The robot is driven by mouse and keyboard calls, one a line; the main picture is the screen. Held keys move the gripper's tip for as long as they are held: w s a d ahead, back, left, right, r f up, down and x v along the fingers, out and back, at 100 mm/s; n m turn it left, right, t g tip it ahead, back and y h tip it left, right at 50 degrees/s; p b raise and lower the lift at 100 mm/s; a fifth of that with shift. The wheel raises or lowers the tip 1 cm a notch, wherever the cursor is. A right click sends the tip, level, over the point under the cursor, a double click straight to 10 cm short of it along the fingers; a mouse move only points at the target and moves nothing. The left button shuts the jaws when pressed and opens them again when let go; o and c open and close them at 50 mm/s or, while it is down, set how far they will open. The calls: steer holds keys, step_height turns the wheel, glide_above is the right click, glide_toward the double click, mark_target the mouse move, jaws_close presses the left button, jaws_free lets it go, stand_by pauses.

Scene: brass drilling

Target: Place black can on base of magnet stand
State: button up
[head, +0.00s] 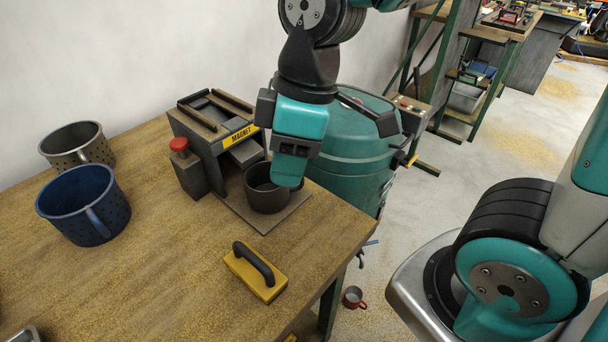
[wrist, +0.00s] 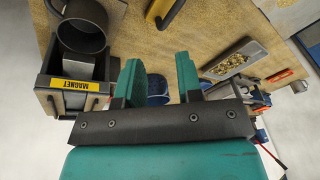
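The black can (head: 262,197) stands upright on the flat base (head: 296,203) of the magnet stand (head: 212,140), in front of its opening. The can also shows at the top left of the wrist view (wrist: 80,40), beside the yellow MAGNET label (wrist: 80,85). My gripper (head: 287,180) is above and beside the can and overlaps its right rim in the head view. In the wrist view the two teal fingers (wrist: 157,68) are apart with nothing held between them, and the can lies left of them.
A blue perforated mug (head: 80,218) and a grey perforated mug (head: 75,153) stand at the left of the table. A red-topped button box (head: 188,175) adjoins the stand. A yellow block with a black handle (head: 262,282) lies near the front edge. A teal drum (head: 350,165) stands behind.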

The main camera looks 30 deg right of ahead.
steer(key=s+a+r+m+y, duration=0.1)
steer(key=s+r+m, duration=0.1)
steer(key=s+m, duration=0.3)
steer(key=shift+s, duration=0.75)
